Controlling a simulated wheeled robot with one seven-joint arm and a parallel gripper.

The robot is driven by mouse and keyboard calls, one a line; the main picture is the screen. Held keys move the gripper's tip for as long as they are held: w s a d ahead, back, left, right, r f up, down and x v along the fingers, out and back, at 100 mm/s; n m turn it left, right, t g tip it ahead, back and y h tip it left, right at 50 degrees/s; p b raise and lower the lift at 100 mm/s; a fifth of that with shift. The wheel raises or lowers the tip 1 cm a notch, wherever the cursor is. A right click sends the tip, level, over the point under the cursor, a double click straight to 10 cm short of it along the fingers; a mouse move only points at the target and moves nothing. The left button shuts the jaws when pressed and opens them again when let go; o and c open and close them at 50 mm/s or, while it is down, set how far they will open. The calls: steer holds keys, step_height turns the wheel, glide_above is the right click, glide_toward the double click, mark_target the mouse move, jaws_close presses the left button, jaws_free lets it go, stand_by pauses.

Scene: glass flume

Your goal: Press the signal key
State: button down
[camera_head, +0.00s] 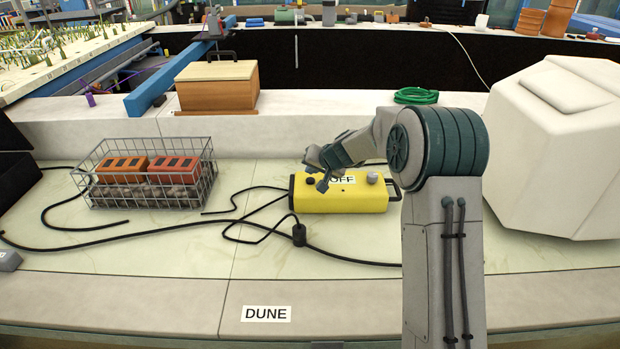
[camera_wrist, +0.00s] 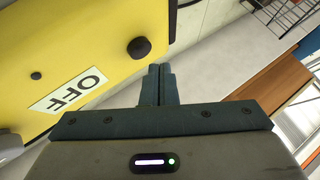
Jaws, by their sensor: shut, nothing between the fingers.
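A yellow box (camera_head: 345,200) with an "OFF" label lies on the pale bench; it also fills the upper left of the wrist view (camera_wrist: 60,45). A round black button (camera_wrist: 139,47) stands on its face near one end. A grey knob (camera_head: 372,178) sits near its right end. I cannot tell for sure which is the signal key. My gripper (camera_head: 320,184) is over the left end of the box and hides part of it. In the wrist view its fingertips (camera_wrist: 160,70) are together and empty, beside the black button; contact is not visible.
A wire basket (camera_head: 150,190) with orange-red blocks stands left of the box. Black cables (camera_head: 150,232) run across the bench. A wooden box (camera_head: 217,88) and a green coil (camera_head: 416,96) sit on the ledge behind. A large white block (camera_head: 555,145) stands at the right.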

mark_target(312, 181)
steer(key=shift+r, duration=0.1)
steer(key=shift+r+p, duration=1.8)
steer(key=shift+r, duration=1.1)
